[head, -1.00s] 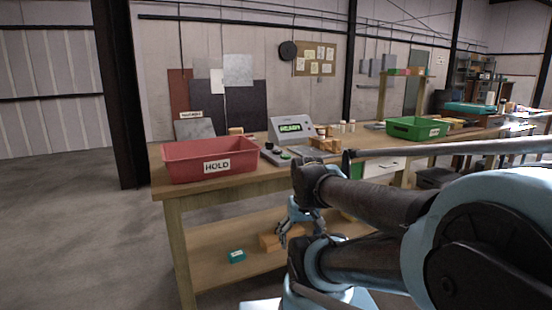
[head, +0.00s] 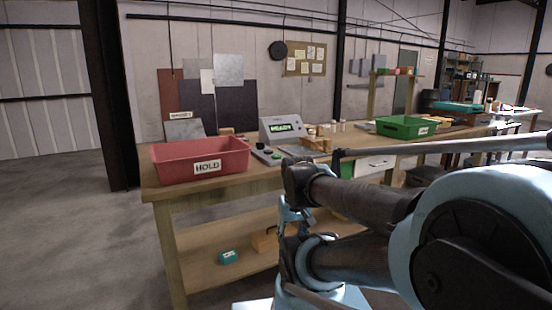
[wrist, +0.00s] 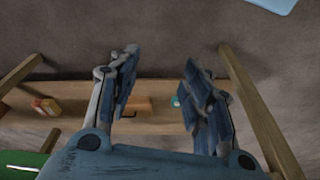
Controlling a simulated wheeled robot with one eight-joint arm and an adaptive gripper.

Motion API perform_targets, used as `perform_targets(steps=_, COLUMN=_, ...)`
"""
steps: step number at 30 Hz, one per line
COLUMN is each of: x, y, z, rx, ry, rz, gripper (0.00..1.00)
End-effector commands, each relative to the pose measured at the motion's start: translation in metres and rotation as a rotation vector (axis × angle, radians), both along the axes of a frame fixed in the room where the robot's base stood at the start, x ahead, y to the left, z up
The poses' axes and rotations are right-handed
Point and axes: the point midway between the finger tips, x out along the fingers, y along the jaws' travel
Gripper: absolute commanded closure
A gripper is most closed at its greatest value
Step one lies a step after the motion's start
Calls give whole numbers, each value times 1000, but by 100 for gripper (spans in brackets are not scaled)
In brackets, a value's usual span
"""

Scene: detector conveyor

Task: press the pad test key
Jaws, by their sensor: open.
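The grey detector console (head: 283,130) stands on the workbench with a lit green display reading "READY". In front of it lies a low key panel (head: 268,155) with a small green key (head: 276,155) and a dark knob. I cannot tell which is the pad test key; any labels are too small to read. My gripper (wrist: 158,75) is open and empty in the wrist view, pointing at the lower shelf area. In the head view it is mostly hidden behind my arm, below bench-top height and apart from the panel. The panel does not show in the wrist view.
A red bin (head: 168,162) marked "HOLD" stands left of the panel, and a green bin (head: 405,127) stands to the right. Wooden blocks sit right of the console. The lower shelf (head: 200,262) holds a teal box (head: 228,257). Floor at left is clear.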

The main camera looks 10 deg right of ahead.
Motion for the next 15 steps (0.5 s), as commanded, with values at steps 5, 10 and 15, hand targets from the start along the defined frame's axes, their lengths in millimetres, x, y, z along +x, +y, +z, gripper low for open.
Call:
perform_targets(steps=5, x=0, y=0, z=0, rx=0, ry=0, rz=0, gripper=100)
perform_targets(steps=10, x=0, y=0, z=0, rx=0, ry=0, rz=0, gripper=100)
perform_targets(steps=15, x=0, y=0, z=0, rx=0, ry=0, rz=0, gripper=100)
